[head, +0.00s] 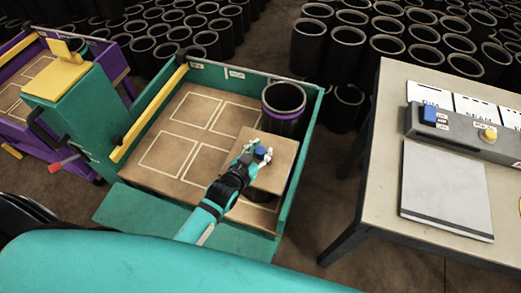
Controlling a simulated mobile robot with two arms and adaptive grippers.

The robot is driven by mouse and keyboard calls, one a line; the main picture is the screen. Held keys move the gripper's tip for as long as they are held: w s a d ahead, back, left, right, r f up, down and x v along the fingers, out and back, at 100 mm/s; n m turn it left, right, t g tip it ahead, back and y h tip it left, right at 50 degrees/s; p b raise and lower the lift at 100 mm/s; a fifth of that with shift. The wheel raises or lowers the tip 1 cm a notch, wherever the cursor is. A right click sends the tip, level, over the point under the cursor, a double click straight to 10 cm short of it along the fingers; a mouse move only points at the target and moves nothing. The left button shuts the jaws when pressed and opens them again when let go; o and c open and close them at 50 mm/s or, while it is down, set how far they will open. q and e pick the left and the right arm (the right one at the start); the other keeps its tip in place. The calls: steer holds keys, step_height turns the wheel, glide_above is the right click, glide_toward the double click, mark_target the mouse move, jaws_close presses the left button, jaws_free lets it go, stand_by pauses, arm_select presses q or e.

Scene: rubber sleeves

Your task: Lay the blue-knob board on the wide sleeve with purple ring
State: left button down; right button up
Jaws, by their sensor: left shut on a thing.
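The blue-knob board (277,177) is a square brown plate with a small blue knob on top. My left gripper (260,154) is shut on that knob, reaching in from the lower left. The board is above the right part of the teal-walled tray. A dark sleeve-like shape shows partly below the board; whether the board touches it I cannot tell. The sleeve with the purple ring (283,127) stands upright just behind the board, in the tray's far right corner, with its open top uncovered. The board's far edge overlaps its lower part in the picture. My right gripper is not in view.
The teal tray (300,160) has pale outlined squares on its brown floor, clear on the left. A yellow bar (150,113) runs along its left side. A grey table (378,195) with a control box (455,132) stands right. Many black sleeves stand behind.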

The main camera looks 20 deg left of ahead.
arm_select(q)
steer(key=c, duration=0.9)
jaws_free()
steer(key=shift+s, duration=0.1)
